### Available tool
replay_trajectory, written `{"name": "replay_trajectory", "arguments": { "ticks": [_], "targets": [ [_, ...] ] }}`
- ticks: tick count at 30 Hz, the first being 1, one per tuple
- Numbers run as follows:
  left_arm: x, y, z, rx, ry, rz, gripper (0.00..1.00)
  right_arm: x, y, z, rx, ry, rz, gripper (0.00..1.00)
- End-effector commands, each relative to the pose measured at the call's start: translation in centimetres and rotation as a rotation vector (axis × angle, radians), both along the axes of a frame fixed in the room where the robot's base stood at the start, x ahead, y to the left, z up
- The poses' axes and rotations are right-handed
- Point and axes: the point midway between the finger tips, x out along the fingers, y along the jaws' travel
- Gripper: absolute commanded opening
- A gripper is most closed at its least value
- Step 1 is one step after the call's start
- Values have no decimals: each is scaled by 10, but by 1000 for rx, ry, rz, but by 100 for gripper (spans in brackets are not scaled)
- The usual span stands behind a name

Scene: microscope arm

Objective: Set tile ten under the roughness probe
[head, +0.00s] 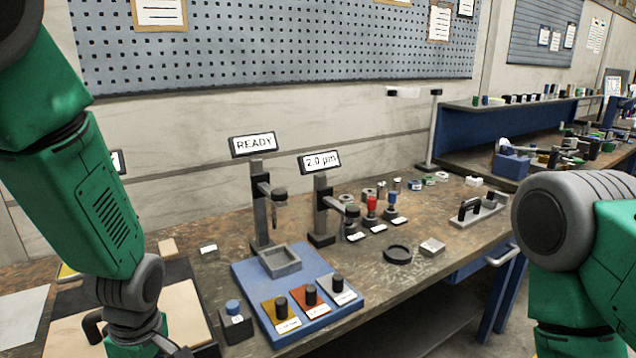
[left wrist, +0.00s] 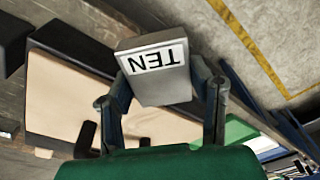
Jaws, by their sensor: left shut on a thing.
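My left gripper (left wrist: 162,98) is shut on tile ten (left wrist: 160,85), a grey block with a white label reading TEN, upside down in the left wrist view. In the head view only my left wrist shows at the bottom left; the tile is hidden there. A stand with a READY sign (head: 253,145) carries a dark probe head (head: 279,200) above a square grey holder (head: 280,262). A second stand reads 2.0 µm (head: 320,162) and has its own head (head: 352,212). I cannot tell for certain which is the roughness probe. My right gripper is out of view.
A blue base (head: 325,335) bears yellow, orange and grey knobbed blocks. A block with a blue knob (head: 234,320) stands left of it. A wooden board (head: 185,300) is at the left.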

Motion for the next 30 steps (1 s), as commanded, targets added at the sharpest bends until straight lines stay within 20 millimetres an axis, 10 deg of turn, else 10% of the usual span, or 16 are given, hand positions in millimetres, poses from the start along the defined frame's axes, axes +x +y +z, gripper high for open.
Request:
{"name": "replay_trajectory", "arguments": {
  "ticks": [15, 30],
  "targets": [
    [-26, -30, -35, -22, -7, -1233, 0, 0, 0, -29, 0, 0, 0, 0],
    [-31, -38, -37, -18, -19, -1434, 0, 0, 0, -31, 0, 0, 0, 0]
  ]
}}
